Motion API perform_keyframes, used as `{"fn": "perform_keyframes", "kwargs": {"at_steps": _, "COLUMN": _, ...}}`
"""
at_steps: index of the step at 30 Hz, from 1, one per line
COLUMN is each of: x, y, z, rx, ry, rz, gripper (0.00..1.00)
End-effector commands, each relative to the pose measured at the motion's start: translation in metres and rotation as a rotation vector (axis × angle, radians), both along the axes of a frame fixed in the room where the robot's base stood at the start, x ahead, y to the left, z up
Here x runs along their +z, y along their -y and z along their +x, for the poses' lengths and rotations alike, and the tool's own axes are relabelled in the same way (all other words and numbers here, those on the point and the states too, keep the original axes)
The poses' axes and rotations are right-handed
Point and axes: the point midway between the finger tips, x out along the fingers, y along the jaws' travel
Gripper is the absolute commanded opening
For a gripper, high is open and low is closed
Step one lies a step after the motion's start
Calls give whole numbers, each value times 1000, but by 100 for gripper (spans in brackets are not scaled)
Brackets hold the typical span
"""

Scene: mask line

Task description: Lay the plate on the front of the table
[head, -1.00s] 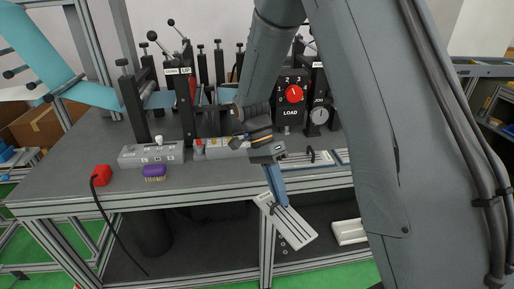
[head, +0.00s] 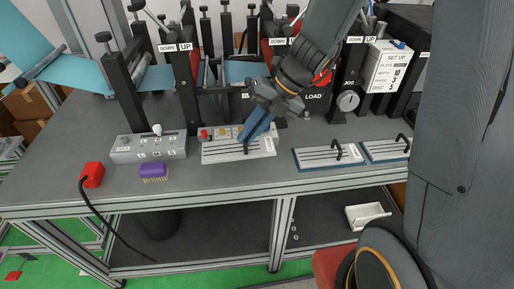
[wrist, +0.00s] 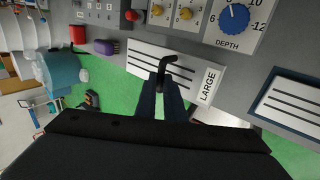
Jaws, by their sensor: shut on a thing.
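The plate (head: 222,150) is white with dark slots, a black handle and a label that reads LARGE in the wrist view (wrist: 194,72). My gripper (head: 248,142) is shut on its black handle, which stands between the fingers in the wrist view (wrist: 161,84). The plate is about level, at the front of the grey table (head: 95,170), just before the control box with knobs. I cannot tell whether it touches the tabletop or hangs slightly above it.
Two similar slotted plates with blue edges (head: 310,158) lie to the right. A purple brush (head: 153,170), a red block with a cable (head: 92,174) and a grey switch box (head: 140,148) are to the left. A white tray (head: 366,217) sits on the lower shelf.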

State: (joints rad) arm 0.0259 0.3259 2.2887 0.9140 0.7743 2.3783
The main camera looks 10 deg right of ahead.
Motion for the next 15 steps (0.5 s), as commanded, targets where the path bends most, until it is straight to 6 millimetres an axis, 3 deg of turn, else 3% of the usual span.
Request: {"fn": "perform_keyframes", "kwargs": {"at_steps": 15, "x": -58, "y": 0, "z": 0, "rx": 3, "ry": -1, "rz": 1, "gripper": 0}}
